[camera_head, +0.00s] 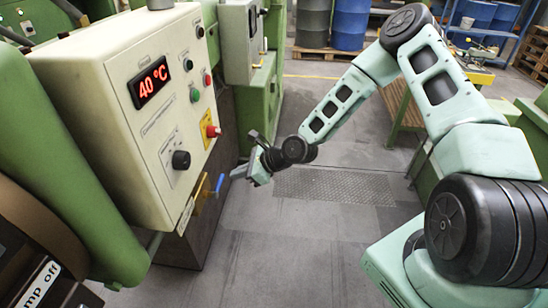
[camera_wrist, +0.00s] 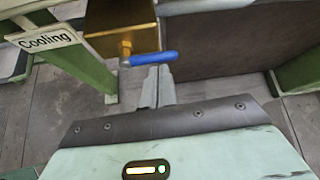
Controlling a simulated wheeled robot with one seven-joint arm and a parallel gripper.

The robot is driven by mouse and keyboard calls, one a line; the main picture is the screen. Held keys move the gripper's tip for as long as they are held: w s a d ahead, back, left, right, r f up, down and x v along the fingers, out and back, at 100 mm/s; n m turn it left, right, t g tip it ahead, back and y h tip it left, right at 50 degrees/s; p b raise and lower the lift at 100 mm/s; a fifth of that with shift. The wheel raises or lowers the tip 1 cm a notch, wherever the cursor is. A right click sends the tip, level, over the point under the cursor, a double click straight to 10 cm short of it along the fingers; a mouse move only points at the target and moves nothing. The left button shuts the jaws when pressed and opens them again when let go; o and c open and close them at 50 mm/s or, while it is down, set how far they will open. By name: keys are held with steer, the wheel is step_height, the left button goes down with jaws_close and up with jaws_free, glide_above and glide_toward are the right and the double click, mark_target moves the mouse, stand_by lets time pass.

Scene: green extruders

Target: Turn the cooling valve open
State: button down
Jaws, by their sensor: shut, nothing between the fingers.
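The cooling valve is a brass body (camera_wrist: 122,28) with a blue lever handle (camera_wrist: 152,58) pointing right in the wrist view. A white "Cooling" label (camera_wrist: 47,41) is beside it to the left. In the head view the blue handle (camera_head: 220,182) is below the control box, near its lower right corner. My gripper (camera_head: 236,174) is just right of the handle, its fingers pointing left. In the wrist view my gripper (camera_wrist: 160,72) is shut and empty, its fingertips close to the handle; I cannot tell whether they touch it.
The cream control box (camera_head: 105,130) has a red display (camera_head: 150,82) reading 40 °C, a black knob (camera_head: 181,160) and a red button (camera_head: 213,131). Green machine parts (camera_head: 60,150) stand at the left. The grey floor (camera_head: 290,250) is clear below my arm.

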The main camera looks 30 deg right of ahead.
steer(key=b+v, duration=0.2)
steer(key=v, duration=0.7)
steer(key=shift+d, duration=0.5)
steer(key=s+a+r+n+g+h, duration=0.1)
steer(key=s+a+n+g+h, duration=0.45)
steer(key=s+n, duration=0.65)
steer(key=s+a+r+n+g+h, duration=0.1)
steer(key=s+a+r+n, duration=0.2)
steer(key=s+r+n, duration=0.3)
steer(key=s+a+r+n+h+b, duration=0.1)
steer(key=s+a+r+n, duration=0.3)
steer(key=s+r+n, duration=0.3)
steer(key=s+n, duration=0.3)
steer(key=n, duration=0.4)
steer(key=shift+g, duration=0.35)
